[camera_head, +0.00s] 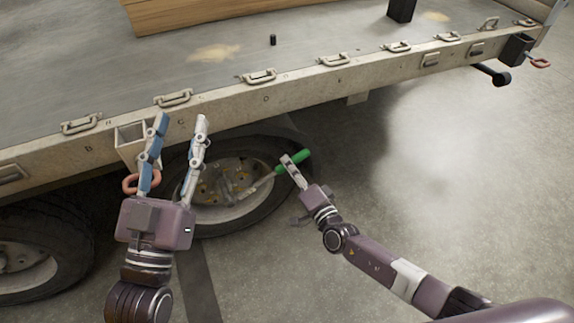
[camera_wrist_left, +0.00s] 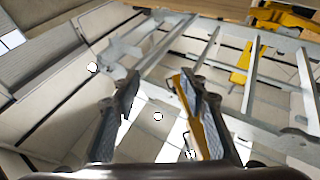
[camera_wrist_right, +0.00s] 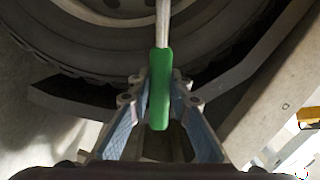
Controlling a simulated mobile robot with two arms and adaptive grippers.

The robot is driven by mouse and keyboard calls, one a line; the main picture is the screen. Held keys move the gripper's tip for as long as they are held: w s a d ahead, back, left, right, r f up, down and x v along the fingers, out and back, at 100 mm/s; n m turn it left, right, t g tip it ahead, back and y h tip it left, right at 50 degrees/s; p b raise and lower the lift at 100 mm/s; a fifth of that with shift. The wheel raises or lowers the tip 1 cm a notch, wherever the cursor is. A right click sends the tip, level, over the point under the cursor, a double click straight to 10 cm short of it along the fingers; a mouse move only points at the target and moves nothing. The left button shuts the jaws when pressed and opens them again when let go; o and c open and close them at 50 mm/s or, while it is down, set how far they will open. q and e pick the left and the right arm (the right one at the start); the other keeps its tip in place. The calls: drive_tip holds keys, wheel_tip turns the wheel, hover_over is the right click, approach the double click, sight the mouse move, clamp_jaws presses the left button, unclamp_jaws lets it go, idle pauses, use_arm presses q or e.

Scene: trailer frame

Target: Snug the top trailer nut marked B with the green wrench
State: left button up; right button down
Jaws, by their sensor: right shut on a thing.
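The green wrench (camera_head: 290,161) has a green handle and a metal shaft. The shaft runs down and left toward the hub of the trailer wheel (camera_head: 212,188). My right gripper (camera_head: 287,158) is shut on the green handle, which lies between its fingers in the right wrist view (camera_wrist_right: 159,95). The hub holds several small nuts; I cannot read a B on any of them, nor tell whether the wrench head touches a nut. My left gripper (camera_head: 182,119) is open and empty, with its fingers raised in front of the trailer's side rail and covering the wheel's left part.
The trailer side rail (camera_head: 300,88) crosses above the wheel, with several metal latches and small letters. A bracket with an orange ring (camera_head: 131,184) hangs left of my left gripper. A second wheel (camera_head: 25,262) stands at lower left. The concrete floor at right is clear.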

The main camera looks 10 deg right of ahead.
use_arm(q)
drive_tip(key=shift+s+a+r+t+h+b, duration=0.15)
drive_tip(key=shift+s+r+t, duration=0.3)
drive_tip(key=shift+r, duration=0.25)
drive_tip(key=shift+s+d+r+t+h+b, duration=0.15)
drive_tip(key=shift+s+r+t, duration=0.3)
drive_tip(key=shift+r, duration=0.3)
drive_tip(key=shift+s+a+r+t+h+b, duration=0.15)
drive_tip(key=shift+s+r+t, duration=0.2)
drive_tip(key=shift+r+t, duration=0.25)
use_arm(e)
drive_tip(key=shift+w+d+f+m, duration=0.1)
drive_tip(key=shift+d+f+m, duration=0.1)
drive_tip(key=shift+m, duration=0.1)
use_arm(q)
drive_tip(key=shift+r, duration=0.2)
drive_tip(key=shift+s, duration=0.1)
